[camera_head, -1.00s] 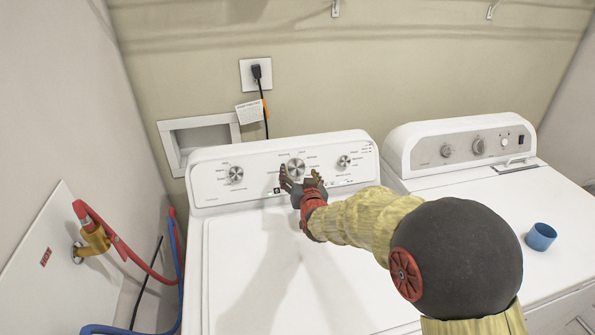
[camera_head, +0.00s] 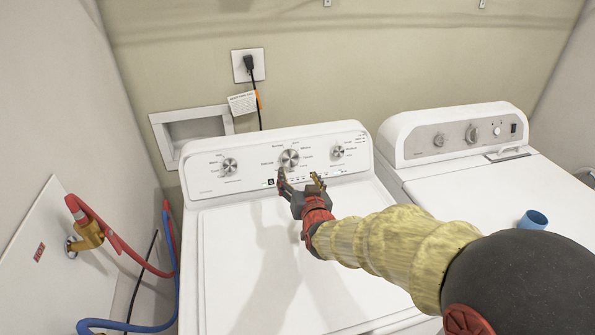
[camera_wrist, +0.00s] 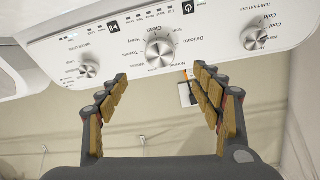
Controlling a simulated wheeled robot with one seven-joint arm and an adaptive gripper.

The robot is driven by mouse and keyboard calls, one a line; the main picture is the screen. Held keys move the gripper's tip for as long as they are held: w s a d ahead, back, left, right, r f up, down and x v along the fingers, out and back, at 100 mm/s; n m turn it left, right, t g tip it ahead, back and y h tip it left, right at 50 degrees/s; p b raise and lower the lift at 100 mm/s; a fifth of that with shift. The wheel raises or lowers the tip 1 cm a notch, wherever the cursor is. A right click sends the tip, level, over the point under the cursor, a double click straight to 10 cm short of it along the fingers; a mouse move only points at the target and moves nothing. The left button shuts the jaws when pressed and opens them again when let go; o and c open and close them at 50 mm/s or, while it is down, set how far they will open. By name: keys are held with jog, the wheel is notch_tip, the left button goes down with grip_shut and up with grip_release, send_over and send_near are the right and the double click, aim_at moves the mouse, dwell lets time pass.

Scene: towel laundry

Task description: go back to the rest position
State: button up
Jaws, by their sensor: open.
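My gripper (camera_head: 301,187) is open and empty. In the head view it is above the lid of the left washer (camera_head: 222,265), in front of its control panel (camera_head: 215,184). The panel's middle knob (camera_head: 290,158) is just beyond the fingertips. In the wrist view, my gripper (camera_wrist: 163,85) has its two fingers spread, with the middle knob (camera_wrist: 159,52) between and beyond them. The fingers appear apart from the knob. A side knob (camera_wrist: 89,69) and another side knob (camera_wrist: 254,38) also show on the panel, which looks upside down there.
A second white machine (camera_head: 440,185) stands at the right with a blue cup (camera_head: 533,219) on top. Red hose (camera_head: 110,236) and blue hose (camera_head: 170,270) are at the left. A power plug (camera_head: 249,63) is in the wall behind. The washer lid is clear.

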jog(key=shift+d+r, duration=0.1)
jog(key=s+d+r+g, duration=0.1)
jog(key=s+d+g, duration=0.2)
jog(key=s, duration=0.9)
jog(key=s+d+r+g+h, duration=0.1)
jog(key=s+d+g, duration=0.2)
jog(key=s, duration=1)
jog(key=s+d+r+g+h, duration=0.1)
jog(key=s+d+g, duration=0.3)
jog(key=s+d, duration=0.4)
jog(key=s, duration=0.5)
